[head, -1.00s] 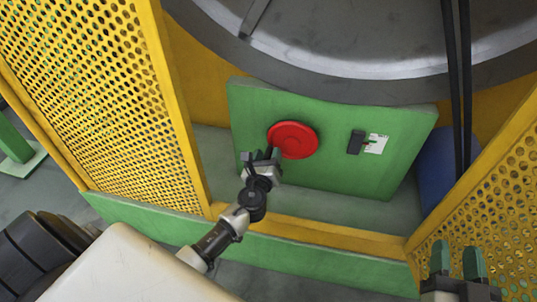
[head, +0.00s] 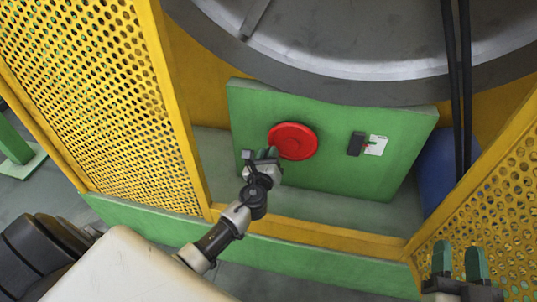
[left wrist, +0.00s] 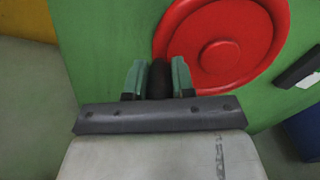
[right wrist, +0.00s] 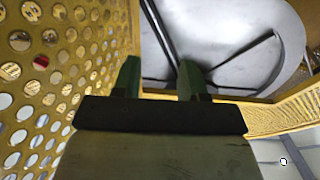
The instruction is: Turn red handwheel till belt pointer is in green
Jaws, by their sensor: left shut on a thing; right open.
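The red handwheel (head: 292,141) is on the green panel (head: 320,174), and it also shows in the left wrist view (left wrist: 222,52). My left gripper (head: 262,156) is at the wheel's lower-left rim. In the left wrist view its fingers (left wrist: 159,80) are shut on the wheel's black handle (left wrist: 159,78), which stands between them. Right of the wheel are a black block (head: 355,143) and a white scale plate (head: 376,145) with small coloured marks. The pointer's exact position is too small to read. My right gripper (head: 460,262) is open and empty at the lower right.
Yellow perforated guards stand on the left (head: 110,90) and right (head: 490,190). A yellow sill (head: 310,231) runs below the panel. A large grey drum (head: 350,40) is above, with black belts (head: 457,90) at the right. A blue object (head: 436,170) is behind the right guard.

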